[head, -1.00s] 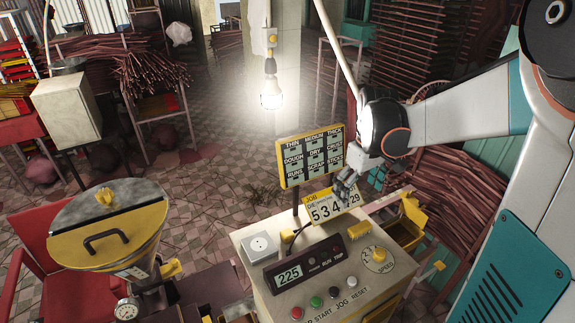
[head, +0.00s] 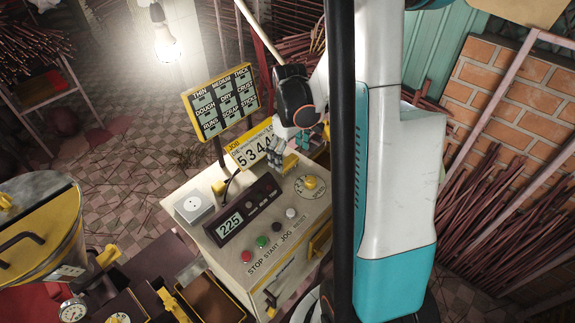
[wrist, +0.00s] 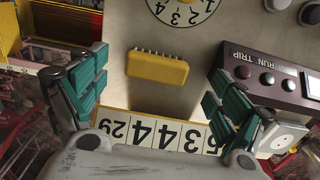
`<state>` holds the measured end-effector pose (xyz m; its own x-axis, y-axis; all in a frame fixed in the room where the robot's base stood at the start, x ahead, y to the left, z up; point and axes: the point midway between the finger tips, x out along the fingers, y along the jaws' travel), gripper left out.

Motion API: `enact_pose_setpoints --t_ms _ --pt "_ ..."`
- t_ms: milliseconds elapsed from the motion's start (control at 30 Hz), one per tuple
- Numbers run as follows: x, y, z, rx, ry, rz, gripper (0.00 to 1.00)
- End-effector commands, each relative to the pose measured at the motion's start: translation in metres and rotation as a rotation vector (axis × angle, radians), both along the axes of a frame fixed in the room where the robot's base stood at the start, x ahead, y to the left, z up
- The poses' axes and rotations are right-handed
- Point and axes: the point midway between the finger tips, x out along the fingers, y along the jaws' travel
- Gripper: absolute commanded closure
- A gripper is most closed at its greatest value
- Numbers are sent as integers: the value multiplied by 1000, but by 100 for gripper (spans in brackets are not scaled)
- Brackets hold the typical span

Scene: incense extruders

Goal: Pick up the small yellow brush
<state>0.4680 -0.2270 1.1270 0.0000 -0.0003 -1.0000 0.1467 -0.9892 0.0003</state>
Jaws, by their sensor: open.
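The small yellow brush (wrist: 157,68) lies on the pale console top in the wrist view, its short bristles facing the speed dial. It sits between the dial and the number counter. In the head view a small yellow patch of the brush (head: 291,163) shows beside my gripper, partly hidden. My gripper (wrist: 158,94) is open and empty, with a teal-padded finger on either side of the brush's position in the wrist view. No contact with it is visible. In the head view my gripper (head: 277,155) hangs over the console's back part.
The counter (head: 250,147) and yellow-framed sign (head: 221,101) stand at the console's back edge. The speed dial (head: 311,186), push buttons, 225 display panel (head: 243,209) and white socket (head: 194,207) crowd the top. A yellow-rimmed hopper (head: 45,225) stands left.

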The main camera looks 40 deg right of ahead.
Motion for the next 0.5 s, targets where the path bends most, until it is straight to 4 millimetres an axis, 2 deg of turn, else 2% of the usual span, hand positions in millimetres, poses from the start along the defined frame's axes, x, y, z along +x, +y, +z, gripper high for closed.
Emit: enact_pose_setpoints --t_ms 233,500 --pt "1 -2 -34 0 0 0 10" --pt "1 -2 -43 0 0 0 10"
